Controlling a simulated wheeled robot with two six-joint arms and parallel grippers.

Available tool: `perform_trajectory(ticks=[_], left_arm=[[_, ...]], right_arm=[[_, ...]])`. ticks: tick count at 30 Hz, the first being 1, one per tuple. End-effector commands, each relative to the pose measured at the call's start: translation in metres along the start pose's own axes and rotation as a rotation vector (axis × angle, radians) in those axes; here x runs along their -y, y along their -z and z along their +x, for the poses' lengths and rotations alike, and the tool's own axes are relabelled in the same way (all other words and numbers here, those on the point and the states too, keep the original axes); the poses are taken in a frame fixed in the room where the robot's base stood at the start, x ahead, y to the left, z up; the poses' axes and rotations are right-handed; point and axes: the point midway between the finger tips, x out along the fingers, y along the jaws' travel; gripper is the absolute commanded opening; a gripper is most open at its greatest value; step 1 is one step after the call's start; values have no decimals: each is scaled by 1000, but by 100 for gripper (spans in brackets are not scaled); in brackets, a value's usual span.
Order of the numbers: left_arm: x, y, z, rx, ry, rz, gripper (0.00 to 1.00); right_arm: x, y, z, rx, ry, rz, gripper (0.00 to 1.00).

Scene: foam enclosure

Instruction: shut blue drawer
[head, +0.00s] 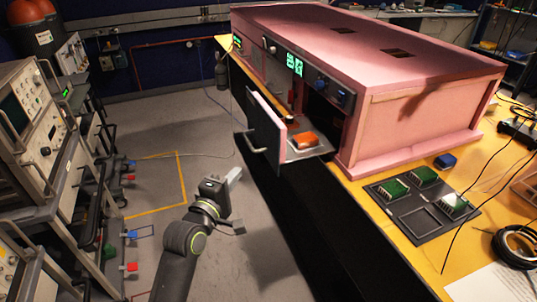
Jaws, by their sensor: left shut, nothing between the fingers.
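A drawer (266,132) stands open from the front of the pink foam enclosure (420,118). Its front panel looks dark grey with a pinkish edge, not clearly blue, and carries a bar handle (257,151). An orange item (305,140) lies on the drawer's tray. My left gripper (235,174) is shut and empty, to the lower left of the drawer front. It looks apart from the handle, though the depth between them is hard to judge. My right gripper is not in view.
Instrument racks (40,130) stand at the left. Grey floor between racks and table is mostly clear.

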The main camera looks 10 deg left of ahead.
Motion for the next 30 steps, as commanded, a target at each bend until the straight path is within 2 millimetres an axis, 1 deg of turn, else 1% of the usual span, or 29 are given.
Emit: perform_trajectory(ticks=[12, 17, 18, 22, 27, 30], left_arm=[[-1, 0, 68, 0, 1, 3, 0], [-1, 0, 92, 0, 2, 4, 0], [-2, -3, 97, 0, 2, 1, 0], [-1, -18, 110, 0, 2, 1, 0], [1, -26, 118, -2, 2, 3, 0], [1, -28, 120, -2, 2, 3, 0]], right_arm=[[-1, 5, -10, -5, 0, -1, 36], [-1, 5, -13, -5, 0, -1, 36], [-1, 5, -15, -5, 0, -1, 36], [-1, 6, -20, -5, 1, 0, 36], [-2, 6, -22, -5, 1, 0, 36], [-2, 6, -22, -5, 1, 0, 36]])
